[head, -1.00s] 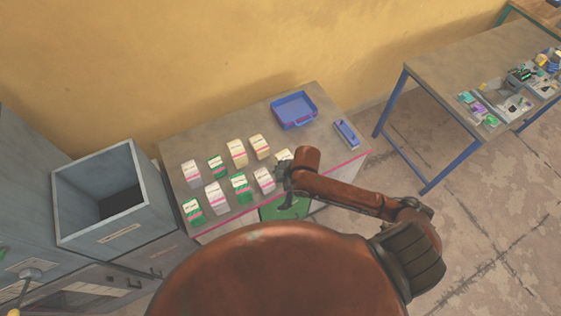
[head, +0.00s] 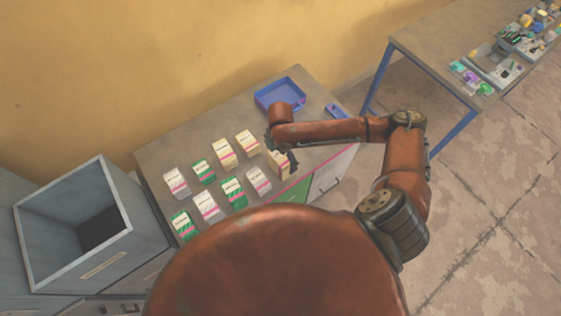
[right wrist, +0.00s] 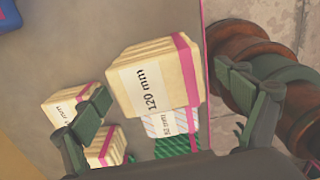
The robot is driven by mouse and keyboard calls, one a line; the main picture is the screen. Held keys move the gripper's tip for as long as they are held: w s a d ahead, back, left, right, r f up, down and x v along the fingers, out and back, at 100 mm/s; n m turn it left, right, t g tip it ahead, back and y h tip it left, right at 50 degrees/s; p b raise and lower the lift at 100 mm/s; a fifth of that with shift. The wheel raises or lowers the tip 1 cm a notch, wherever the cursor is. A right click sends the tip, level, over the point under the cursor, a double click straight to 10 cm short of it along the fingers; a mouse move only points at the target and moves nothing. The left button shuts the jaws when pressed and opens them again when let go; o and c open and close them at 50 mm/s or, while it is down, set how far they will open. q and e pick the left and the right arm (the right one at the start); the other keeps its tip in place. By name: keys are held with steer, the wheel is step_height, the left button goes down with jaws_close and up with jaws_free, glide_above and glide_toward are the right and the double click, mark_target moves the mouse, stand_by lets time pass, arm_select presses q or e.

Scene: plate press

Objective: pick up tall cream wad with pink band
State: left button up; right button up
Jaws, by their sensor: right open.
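The tall cream wad with a pink band (head: 279,164) stands near the front right of the grey table. In the right wrist view this cream wad (right wrist: 152,82), labelled 120 mm, is large and upright, with its pink band along the right side. My right gripper (head: 284,151) is above and at the wad, partly hiding it in the head view. In the right wrist view the open fingers of my right gripper (right wrist: 160,90) are on either side of the wad, with gaps showing. My left gripper is not in view.
Two other cream wads (head: 225,154) (head: 248,144) stand to the left, among several white wads (head: 177,183) and green wads (head: 204,172). A blue tray (head: 280,93) lies at the back of the grey table (head: 185,143). A grey open bin (head: 60,215) stands at left.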

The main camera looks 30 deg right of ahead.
step_height(320, 180, down, 4)
steer(key=shift+w+d+r, duration=0.1)
steer(key=shift+w, duration=0.05)
steer(key=shift+f, duration=0.45)
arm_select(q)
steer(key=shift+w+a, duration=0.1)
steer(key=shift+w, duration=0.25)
arm_select(e)
steer(key=c, duration=1.3)
steer(key=shift+c, duration=0.2)
